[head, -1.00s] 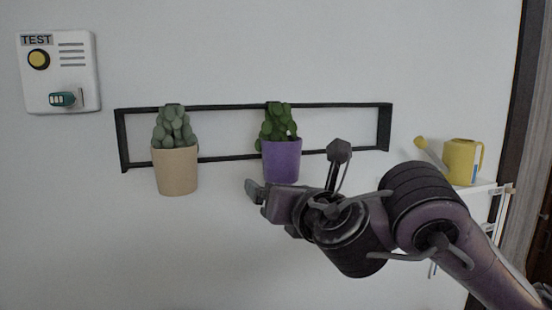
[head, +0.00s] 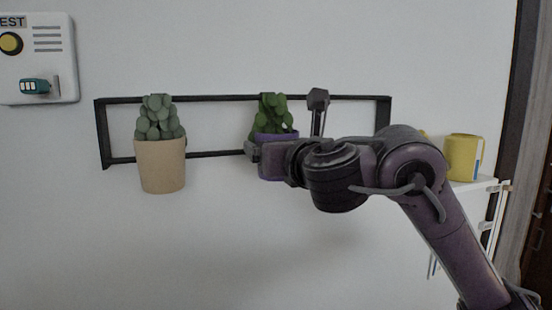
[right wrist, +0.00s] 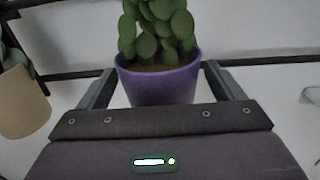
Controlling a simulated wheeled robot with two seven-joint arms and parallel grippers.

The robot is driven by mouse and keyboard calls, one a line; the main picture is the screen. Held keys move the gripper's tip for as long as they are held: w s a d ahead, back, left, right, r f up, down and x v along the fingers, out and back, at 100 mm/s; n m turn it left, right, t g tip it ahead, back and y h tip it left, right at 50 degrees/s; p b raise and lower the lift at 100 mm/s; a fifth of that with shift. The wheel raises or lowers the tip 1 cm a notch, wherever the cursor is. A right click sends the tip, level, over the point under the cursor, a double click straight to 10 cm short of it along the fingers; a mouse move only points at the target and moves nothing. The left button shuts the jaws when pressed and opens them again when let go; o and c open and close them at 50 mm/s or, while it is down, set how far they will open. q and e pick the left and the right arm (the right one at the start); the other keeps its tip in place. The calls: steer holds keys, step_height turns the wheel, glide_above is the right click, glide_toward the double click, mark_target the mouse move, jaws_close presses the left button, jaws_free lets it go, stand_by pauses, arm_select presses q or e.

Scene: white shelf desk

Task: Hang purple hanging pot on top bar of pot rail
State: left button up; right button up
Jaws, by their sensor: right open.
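The purple hanging pot (head: 277,136) with a green leafy plant is at the pot rail, right of its middle; the plant's top overlaps the top bar (head: 215,99). In the head view my right gripper (head: 253,152) covers most of the pot's body. In the right wrist view the purple pot (right wrist: 160,84) stands upright between the two fingers of my right gripper (right wrist: 160,92), with a gap on each side. The gripper is open. How the pot is hooked to the rail is hidden. My left gripper is not in view.
A beige pot (head: 161,165) with a grey-green plant hangs on the rail's left part. A wall box with a yellow button (head: 45,60) is at upper left. A yellow watering can (head: 460,158) stands on a white shelf at right. The wall below the rail is clear.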

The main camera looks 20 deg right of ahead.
steer(key=shift+w, duration=0.65)
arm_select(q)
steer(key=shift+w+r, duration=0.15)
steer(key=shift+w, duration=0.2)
arm_select(e)
steer(key=shift+w, duration=0.25)
steer(key=shift+r, duration=0.1)
steer(key=c, duration=1.3)
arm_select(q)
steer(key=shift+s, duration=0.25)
arm_select(e)
steer(key=shift+c, duration=0.2)
steer(key=shift+r, duration=0.1)
